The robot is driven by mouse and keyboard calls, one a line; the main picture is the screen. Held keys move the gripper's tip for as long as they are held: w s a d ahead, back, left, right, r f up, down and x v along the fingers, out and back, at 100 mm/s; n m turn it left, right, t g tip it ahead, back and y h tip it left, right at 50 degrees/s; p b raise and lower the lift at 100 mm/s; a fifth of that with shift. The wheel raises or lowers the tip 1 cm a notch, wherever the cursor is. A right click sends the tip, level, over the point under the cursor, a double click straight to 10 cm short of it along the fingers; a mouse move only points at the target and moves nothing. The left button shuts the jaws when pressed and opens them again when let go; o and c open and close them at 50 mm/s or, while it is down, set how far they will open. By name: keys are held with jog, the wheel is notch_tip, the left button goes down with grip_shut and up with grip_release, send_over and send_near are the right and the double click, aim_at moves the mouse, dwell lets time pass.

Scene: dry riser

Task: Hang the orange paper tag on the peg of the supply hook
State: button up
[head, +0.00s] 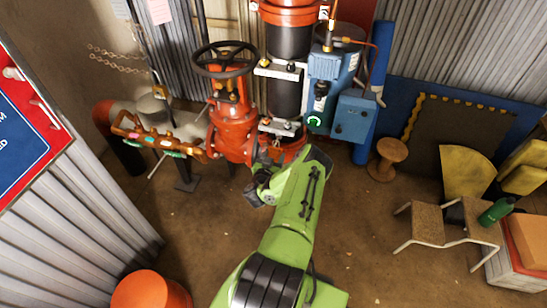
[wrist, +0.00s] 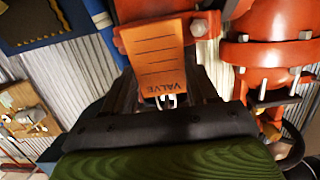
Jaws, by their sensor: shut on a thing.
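The orange paper tag (wrist: 165,62), printed with ruled lines and the word VALVE, is between the fingers of my gripper (wrist: 166,92) in the wrist view. My gripper is shut on it. A small pale metal loop (wrist: 168,101) shows at the tag's near end, between the fingers; I cannot tell what it belongs to.
A red valve with a black handwheel (head: 225,60) stands left of the riser. Blue boxes (head: 352,117) are on its right. A brown rack with coloured pieces (head: 160,137) is at left. A wooden spool (head: 388,158) and stools (head: 420,222) stand at right. The floor between is mostly clear.

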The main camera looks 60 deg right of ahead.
jog(key=o, duration=1.1)
jog(key=p+v, duration=1.3)
jog(key=v, duration=0.2)
jog(key=shift+a+p, duration=0.3)
jog(key=shift+a, duration=0.05)
jog(key=shift+r, duration=0.1)
